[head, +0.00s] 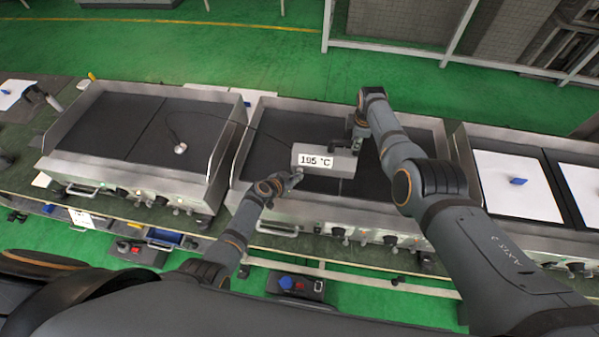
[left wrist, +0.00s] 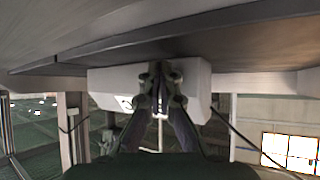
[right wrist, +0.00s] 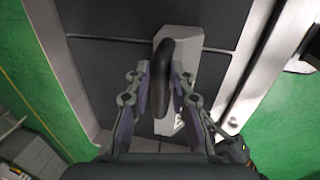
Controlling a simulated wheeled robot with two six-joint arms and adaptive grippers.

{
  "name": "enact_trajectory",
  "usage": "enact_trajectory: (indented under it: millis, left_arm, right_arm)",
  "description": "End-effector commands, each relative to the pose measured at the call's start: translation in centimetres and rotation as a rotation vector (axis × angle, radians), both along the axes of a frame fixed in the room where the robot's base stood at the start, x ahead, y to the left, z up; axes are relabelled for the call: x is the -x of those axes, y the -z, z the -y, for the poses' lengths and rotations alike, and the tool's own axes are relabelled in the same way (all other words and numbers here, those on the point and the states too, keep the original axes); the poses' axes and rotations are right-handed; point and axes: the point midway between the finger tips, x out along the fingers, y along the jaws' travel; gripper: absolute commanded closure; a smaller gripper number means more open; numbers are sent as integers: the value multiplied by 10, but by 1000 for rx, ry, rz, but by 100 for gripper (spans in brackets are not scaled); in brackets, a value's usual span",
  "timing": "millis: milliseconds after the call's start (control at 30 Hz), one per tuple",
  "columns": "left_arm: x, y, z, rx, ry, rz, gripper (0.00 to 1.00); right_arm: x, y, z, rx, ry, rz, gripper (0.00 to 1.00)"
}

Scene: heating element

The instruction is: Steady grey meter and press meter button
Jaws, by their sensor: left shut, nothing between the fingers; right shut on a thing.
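My right gripper (head: 355,143) is shut on the meter's dark handle, seen in the right wrist view (right wrist: 162,75). My left gripper (head: 294,175) is shut and empty, its fingertips at the meter's lower left corner. In the left wrist view its closed fingertips (left wrist: 160,75) are in front of the meter body (left wrist: 105,85). They hide the button, and I cannot tell whether they touch.
The left griddle (head: 60,135), middle griddle and right griddle (head: 462,160) stand in a row with raised metal walls and front knobs. White sheets with a blue object (head: 518,181) lie on the right one. Green floor lies behind.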

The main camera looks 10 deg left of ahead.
Motion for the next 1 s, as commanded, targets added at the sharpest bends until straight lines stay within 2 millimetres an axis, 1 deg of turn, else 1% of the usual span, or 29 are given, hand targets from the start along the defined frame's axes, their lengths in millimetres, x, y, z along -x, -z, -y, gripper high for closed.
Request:
enact_trajectory:
  millis: [700,1000]
  left_arm:
    - [-10,-2,0,2,-1,3,100]
    - [-9,-2,0,1,-1,3,100]
  right_arm:
    - [0,0,0,0,-1,-1,100]
    - [1,0,-1,-1,-2,-3,100]
